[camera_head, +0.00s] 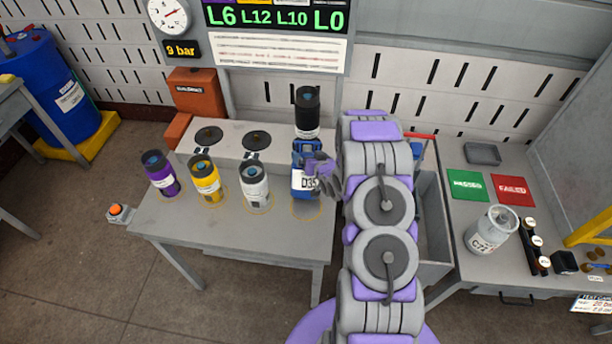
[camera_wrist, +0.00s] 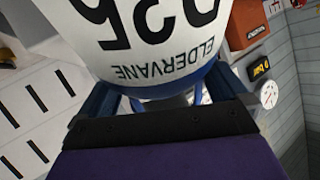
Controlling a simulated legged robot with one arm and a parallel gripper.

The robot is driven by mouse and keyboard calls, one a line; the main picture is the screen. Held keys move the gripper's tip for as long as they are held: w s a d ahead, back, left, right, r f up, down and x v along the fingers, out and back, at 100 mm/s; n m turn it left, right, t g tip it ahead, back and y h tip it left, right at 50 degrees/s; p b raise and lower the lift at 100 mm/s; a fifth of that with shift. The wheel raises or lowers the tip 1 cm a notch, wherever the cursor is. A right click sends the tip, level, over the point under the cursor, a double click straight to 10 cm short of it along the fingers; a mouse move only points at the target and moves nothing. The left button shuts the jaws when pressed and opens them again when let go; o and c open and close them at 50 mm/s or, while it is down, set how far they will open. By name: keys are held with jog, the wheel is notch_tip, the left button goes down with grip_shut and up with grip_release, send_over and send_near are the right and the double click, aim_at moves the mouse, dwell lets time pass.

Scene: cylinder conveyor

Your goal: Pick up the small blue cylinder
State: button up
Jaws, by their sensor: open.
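The small blue cylinder (camera_head: 298,158) with a white D35 label stands upright on the grey table, in front of the black cylinder. My gripper (camera_head: 318,176) is at its right side, partly over it. In the wrist view the blue cylinder (camera_wrist: 150,35), with its ELDERVANE label, looms close and upside down. My open gripper (camera_wrist: 160,95) has a dark blue finger on each side of it there. I cannot tell whether the fingers touch it. The cylinder's right side is hidden by my gripper in the head view.
Purple (camera_head: 160,176), yellow (camera_head: 206,182) and white (camera_head: 254,186) cylinders stand in a row to the left on the table (camera_head: 230,232). A black cylinder (camera_head: 307,115) stands behind on a raised ledge. A large white cylinder (camera_head: 490,236) is on the right bench.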

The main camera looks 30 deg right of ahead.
jog(key=shift+c, duration=0.2)
jog(key=c, duration=1.7)
jog(key=shift+c, duration=0.2)
